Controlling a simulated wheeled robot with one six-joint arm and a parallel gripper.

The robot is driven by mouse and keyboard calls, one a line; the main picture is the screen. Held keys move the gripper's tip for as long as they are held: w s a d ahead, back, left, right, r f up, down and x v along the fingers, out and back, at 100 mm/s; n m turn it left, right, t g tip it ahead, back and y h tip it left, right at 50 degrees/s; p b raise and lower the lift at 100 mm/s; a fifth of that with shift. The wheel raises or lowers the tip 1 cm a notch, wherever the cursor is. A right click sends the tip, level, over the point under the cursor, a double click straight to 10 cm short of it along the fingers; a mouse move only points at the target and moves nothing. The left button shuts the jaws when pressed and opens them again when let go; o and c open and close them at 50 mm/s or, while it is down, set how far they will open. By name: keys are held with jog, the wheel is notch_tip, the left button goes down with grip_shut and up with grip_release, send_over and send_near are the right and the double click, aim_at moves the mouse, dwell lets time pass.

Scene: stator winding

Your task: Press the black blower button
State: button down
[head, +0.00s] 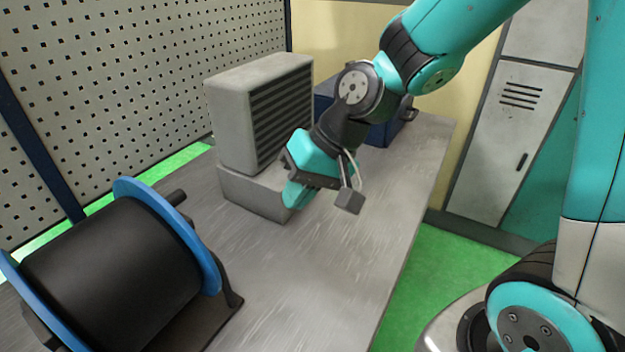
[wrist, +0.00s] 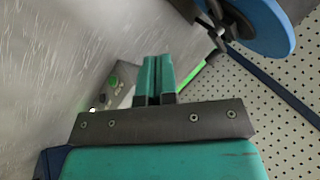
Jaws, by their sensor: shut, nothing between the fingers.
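The blower is a grey box with a louvred front (head: 262,105) on a lower grey base (head: 252,192), left of centre on the bench in the head view. My gripper (head: 297,196) is shut and empty, pointing down at the right front of the base and hiding part of it. In the wrist view the teal fingers of my gripper (wrist: 156,62) are together. Beside them, to the left, is part of a grey panel (wrist: 124,97) with a small green button (wrist: 112,81). I cannot clearly make out the black button; contact is not clear either.
A black spool with blue flanges (head: 115,265) stands at the front left of the metal bench (head: 310,270). A dark blue box (head: 378,128) is behind my arm. A perforated panel (head: 130,80) borders the left. The bench's right front is clear.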

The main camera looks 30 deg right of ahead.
jog(key=w+d+f+m+t+p, duration=0.2)
jog(key=w+d+f+m, duration=0.35)
jog(key=w, duration=0.25)
jog(key=w+d+f+m+t+h+p, duration=0.1)
jog(key=d+f+m, duration=0.3)
jog(key=d, duration=0.1)
jog(key=w+d+f+m+t+h+p, duration=0.1)
jog(key=d+f+m+t, duration=0.1)
jog(key=d+f+m, duration=0.3)
jog(key=w+d+f+m+t+p, duration=0.1)
jog(key=d+f+m, duration=0.3)
jog(key=d, duration=0.1)
jog(key=shift+w+d+f+m+t+h, duration=0.1)
jog(key=shift+d+f+m+t+h, duration=0.2)
jog(key=shift+h, duration=0.1)
jog(key=shift+w+a+p, duration=0.25)
jog(key=shift+w+a, duration=0.6)
jog(key=shift+w, duration=0.4)
jog(key=shift+w+a+p, duration=0.2)
jog(key=shift+w+a, duration=0.6)
jog(key=shift+w, duration=0.4)
jog(key=shift+w+a+p, duration=0.25)
jog(key=shift+w+a, duration=0.6)
jog(key=shift+w, duration=0.4)
jog(key=shift+w+a, duration=0.1)
jog(key=shift+w, duration=0.05)
jog(key=shift+w+a, duration=0.15)
jog(key=shift+w, duration=0.05)
